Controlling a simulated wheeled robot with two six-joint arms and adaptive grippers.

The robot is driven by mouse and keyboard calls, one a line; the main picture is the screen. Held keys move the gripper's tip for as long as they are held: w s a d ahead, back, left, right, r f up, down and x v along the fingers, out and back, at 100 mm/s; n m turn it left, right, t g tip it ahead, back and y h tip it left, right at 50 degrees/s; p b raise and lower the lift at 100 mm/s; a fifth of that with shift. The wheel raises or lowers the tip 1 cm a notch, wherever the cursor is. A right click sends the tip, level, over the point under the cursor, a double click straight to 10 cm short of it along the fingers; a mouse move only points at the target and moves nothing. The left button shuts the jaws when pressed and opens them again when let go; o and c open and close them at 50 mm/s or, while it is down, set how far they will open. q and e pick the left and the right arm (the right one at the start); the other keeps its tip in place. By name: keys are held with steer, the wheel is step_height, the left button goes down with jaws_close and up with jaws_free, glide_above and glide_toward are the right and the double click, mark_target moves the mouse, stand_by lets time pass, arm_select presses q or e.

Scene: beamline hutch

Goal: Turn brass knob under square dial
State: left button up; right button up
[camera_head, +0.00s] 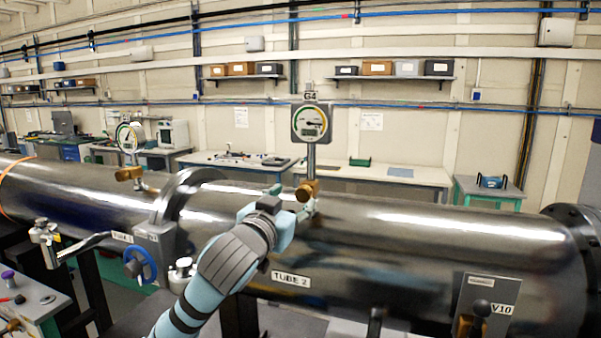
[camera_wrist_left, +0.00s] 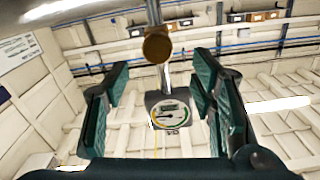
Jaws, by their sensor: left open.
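The square dial (camera_head: 311,122), labelled G4, stands on a metal stem above the tube marked TUBE 2. The brass knob (camera_head: 307,190) sits on that stem below the dial, just above the tube. My left gripper (camera_head: 291,200) is open beside the knob, reaching up from the lower left. In the left wrist view, the knob (camera_wrist_left: 157,45) shows round and face-on between the two spread fingers (camera_wrist_left: 161,66), with a gap on each side. The dial (camera_wrist_left: 170,112) appears upside down there. My right gripper is not in view.
A round dial (camera_head: 127,137) with its own brass knob (camera_head: 128,173) stands farther left. A blue handwheel (camera_head: 139,263) is below the tube flange. The long steel tube (camera_head: 430,235) lies directly under the gripper. Benches (camera_head: 385,174) stand behind along the wall.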

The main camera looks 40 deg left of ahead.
mark_target(302, 195)
arm_select(q)
steer(key=x, duration=0.6)
steer(key=shift+w+f+p, duration=0.15)
steer(key=shift+f+p, duration=0.15)
steer(key=shift+p, duration=0.1)
